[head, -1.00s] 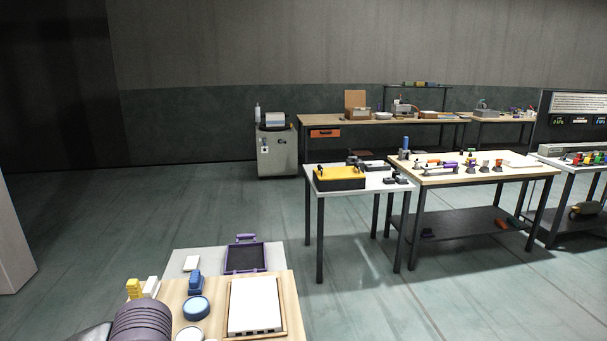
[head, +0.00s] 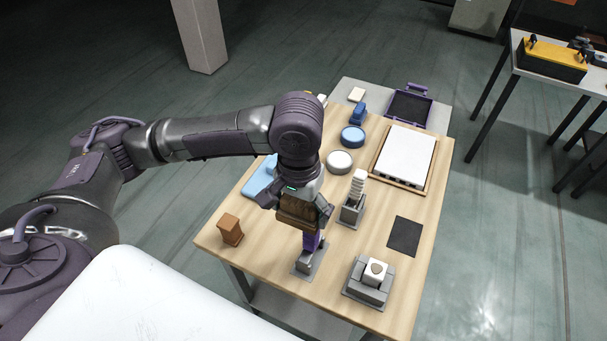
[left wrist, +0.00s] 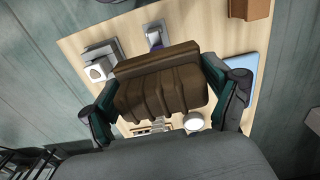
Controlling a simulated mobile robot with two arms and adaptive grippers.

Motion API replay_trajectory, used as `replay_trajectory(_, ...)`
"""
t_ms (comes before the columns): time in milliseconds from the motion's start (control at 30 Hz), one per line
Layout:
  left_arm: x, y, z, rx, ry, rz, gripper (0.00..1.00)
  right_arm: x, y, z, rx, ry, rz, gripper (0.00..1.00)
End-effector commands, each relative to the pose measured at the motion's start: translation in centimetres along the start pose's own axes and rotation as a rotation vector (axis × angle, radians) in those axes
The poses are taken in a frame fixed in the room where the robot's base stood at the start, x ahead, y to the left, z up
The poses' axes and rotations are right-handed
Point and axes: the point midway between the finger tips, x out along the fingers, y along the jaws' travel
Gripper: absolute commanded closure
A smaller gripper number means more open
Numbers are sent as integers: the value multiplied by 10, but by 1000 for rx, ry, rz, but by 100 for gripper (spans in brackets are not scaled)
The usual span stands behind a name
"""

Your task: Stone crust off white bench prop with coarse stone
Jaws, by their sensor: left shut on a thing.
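The white bench prop (head: 376,268) is a white block with a brownish crust patch on top, seated in a grey cradle (head: 368,289) near the table's front right corner. It also shows at upper left in the left wrist view (left wrist: 96,73). My left gripper (head: 298,207) is shut on a dark brown grooved block, apparently the coarse stone (head: 297,212); this stone fills the middle of the left wrist view (left wrist: 163,86). The stone is left of the prop and apart from it, over a purple piece (head: 310,241) in a grey stand. My right gripper is not in view.
A ribbed white piece (head: 358,185) stands in a grey holder behind the prop. An orange-brown block (head: 231,231) is at left. A dark square mat (head: 405,236) and a wood-framed white slab (head: 406,155) lie at right. Round tubs (head: 339,162) stand further back.

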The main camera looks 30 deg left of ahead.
Motion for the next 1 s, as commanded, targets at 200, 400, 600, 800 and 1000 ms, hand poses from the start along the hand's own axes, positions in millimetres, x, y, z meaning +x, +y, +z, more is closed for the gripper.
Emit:
replay_trajectory(200,18,78,-25,-13,-24,19,62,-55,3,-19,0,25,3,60)
replay_trajectory(400,46,142,-28,-4,-12,2,62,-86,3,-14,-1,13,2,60)
replay_trajectory(600,61,171,-25,7,6,-11,62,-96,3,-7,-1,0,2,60)
replay_trajectory(800,64,172,-25,8,9,-13,62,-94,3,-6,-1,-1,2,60)
replay_trajectory(1000,63,172,-25,9,8,-13,62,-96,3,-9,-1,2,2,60)
